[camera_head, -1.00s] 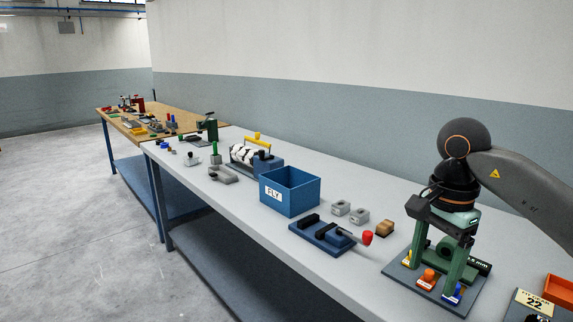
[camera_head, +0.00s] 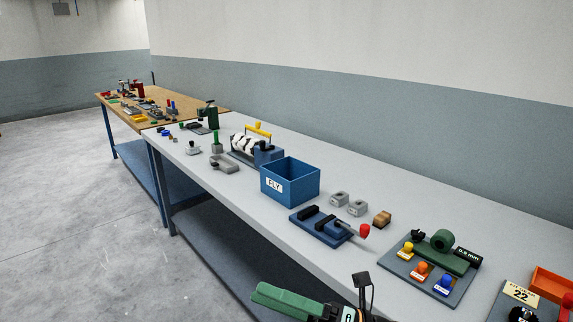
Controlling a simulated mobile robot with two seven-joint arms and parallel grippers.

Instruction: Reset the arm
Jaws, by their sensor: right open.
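My right gripper (camera_head: 290,303) shows at the bottom edge, right of the middle, in front of the grey bench. A green finger points left and dark parts of the gripper stand behind it. The gripper is open, with nothing seen in it, and the frame edge cuts off part of it. It is apart from the grey fixture board (camera_head: 430,268), which carries a green block with a ring and yellow, orange and blue knobs. My left gripper is out of view.
The grey bench (camera_head: 400,205) also holds a blue FLY bin (camera_head: 290,182), a blue fixture with a red-tipped lever (camera_head: 322,227), grey blocks (camera_head: 357,208) and an orange tray (camera_head: 552,284). A wooden table (camera_head: 165,105) stands beyond. Floor at left is clear.

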